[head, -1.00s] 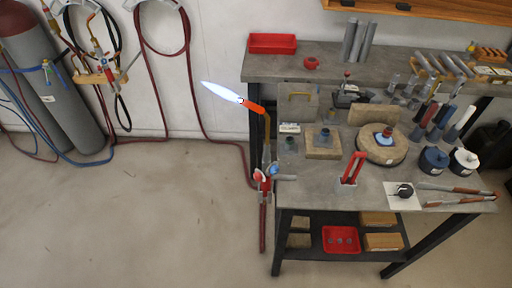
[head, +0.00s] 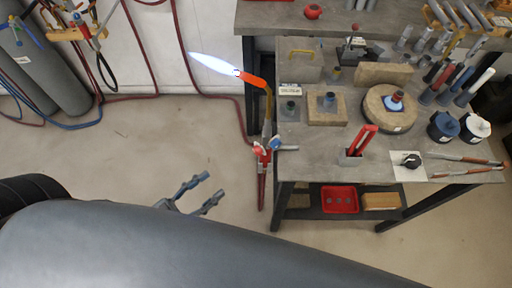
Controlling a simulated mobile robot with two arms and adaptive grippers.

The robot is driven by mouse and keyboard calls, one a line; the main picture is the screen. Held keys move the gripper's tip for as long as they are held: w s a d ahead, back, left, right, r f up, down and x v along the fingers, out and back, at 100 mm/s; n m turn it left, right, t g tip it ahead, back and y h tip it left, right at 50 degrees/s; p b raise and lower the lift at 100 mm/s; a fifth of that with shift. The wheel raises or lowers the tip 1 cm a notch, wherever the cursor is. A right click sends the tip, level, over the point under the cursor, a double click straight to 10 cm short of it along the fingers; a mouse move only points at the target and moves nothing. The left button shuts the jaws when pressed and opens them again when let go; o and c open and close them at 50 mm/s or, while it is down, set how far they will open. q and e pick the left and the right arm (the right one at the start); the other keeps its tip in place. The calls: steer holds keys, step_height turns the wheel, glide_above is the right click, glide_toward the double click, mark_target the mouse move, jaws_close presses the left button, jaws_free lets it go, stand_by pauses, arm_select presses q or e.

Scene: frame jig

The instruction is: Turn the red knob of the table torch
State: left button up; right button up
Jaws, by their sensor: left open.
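The table torch (head: 267,103) is fixed at the left edge of the workbench, with a brass neck and an orange-red tip. A blue-white flame (head: 212,64) points up and left from the tip. The red knob (head: 258,151) sits low on the left side of the torch body; a blue knob (head: 275,143) is on its right. My left gripper (head: 212,187) is open and empty, below and left of the red knob and clearly apart from it. My right gripper is not in view.
The workbench (head: 320,170) holds a round block (head: 389,109), a red-handled tool (head: 361,141), a black dial on a white plate (head: 411,160) and jars. Red hose (head: 261,190) hangs below the torch. Gas cylinders (head: 45,70) stand at left. The floor between is clear.

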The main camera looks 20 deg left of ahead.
mark_target(255, 153)
arm_select(q)
steer(key=p+x, duration=0.3)
steer(key=x, duration=0.9)
steer(key=shift+w+d+r, duration=0.1)
steer(key=shift+d+r, duration=0.1)
steer(key=shift+w+d, duration=0.25)
steer(key=shift+w, duration=0.15)
steer(key=shift+f, duration=0.1)
jaws_close()
